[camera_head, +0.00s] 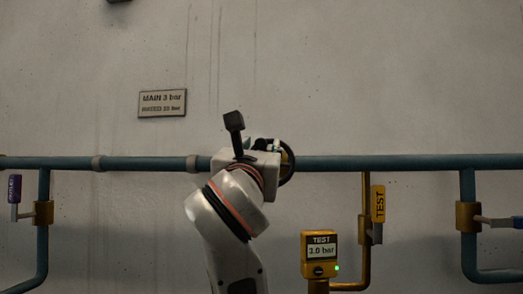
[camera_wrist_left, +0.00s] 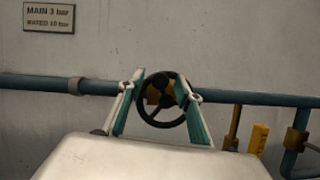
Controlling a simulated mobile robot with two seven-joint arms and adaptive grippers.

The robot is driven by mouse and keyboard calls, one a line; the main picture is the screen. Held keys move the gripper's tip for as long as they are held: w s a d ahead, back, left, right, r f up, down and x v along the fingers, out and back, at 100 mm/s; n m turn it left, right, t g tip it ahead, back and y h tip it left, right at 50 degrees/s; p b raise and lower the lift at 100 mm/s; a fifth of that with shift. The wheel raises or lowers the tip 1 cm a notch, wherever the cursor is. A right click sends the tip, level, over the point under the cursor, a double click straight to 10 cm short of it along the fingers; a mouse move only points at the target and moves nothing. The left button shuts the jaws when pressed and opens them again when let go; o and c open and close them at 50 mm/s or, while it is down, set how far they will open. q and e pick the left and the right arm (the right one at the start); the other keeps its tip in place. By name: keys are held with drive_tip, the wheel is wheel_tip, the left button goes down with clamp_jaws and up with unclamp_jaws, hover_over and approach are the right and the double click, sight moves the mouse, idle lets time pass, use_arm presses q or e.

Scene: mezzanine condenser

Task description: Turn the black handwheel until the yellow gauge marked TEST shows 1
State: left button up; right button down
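The black handwheel (camera_wrist_left: 141,104) is on the blue pipe in the left wrist view, with a brass-coloured body behind it. In the head view its rim (camera_head: 291,166) shows partly, the rest hidden by my left wrist. My left gripper (camera_wrist_left: 162,79) is open, one finger on each side of the wheel. I cannot tell whether the fingers touch the rim. The yellow TEST gauge (camera_head: 305,257) stands lower right of the wheel in the head view. Its display appears to read 3.0 bar, and a green light is lit. My right gripper is not in view.
A purple-handled valve (camera_head: 15,190) is at far left and a blue-handled one (camera_head: 500,221) at far right. A wall sign (camera_head: 162,103) reads MAIN 3 bar. The blue pipe (camera_head: 400,162) runs across the wall.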

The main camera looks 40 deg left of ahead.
use_arm(q)
drive_tip(key=c, duration=0.7)
clamp_jaws()
drive_tip(key=shift+r, duration=0.15)
